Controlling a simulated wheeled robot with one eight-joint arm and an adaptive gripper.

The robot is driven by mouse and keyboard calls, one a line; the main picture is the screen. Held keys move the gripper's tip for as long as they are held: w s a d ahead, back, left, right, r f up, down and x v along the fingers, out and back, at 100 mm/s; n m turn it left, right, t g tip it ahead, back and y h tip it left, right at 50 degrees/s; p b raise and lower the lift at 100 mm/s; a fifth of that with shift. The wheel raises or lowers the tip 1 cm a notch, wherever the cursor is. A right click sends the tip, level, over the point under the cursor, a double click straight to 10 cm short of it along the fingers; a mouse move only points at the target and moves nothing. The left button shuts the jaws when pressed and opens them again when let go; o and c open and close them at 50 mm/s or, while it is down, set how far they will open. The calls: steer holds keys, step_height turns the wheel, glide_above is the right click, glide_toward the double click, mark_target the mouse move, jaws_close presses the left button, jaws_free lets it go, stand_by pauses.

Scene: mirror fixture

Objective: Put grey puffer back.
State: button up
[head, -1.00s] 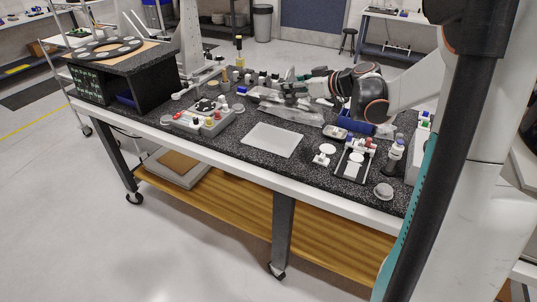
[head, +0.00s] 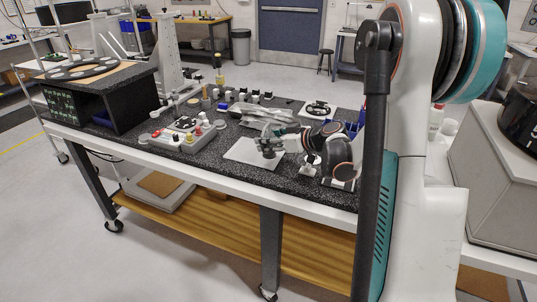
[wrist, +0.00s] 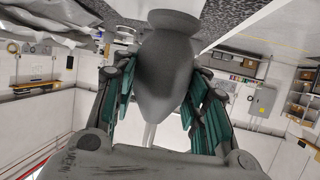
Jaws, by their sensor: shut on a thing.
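A grey puffer (wrist: 165,75) with a rounded bulb and a flared end fills the middle of the wrist view. My gripper (wrist: 160,88) is shut on the bulb, with the teal-lined fingers on both sides of it. In the head view my gripper (head: 268,148) is over the right part of the pale flat mat (head: 240,153) on the bench. The puffer cannot be made out clearly there, as my gripper and arm cover that spot.
A grey tray with coloured knobs (head: 187,137) stands left of the mat. Clear crumpled bags (head: 262,117) lie behind it. A black shelf box (head: 100,95) is at the bench's left end. Small bottles and a blue bin (head: 352,128) are farther back.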

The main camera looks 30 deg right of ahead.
steer(key=shift+f+b, duration=0.7)
steer(key=shift+f, duration=1.4)
steer(key=shift+f, duration=0.1)
steer(key=o, duration=0.7)
steer(key=shift+r, duration=0.25)
steer(key=p+v, duration=0.3)
steer(key=v, duration=0.9)
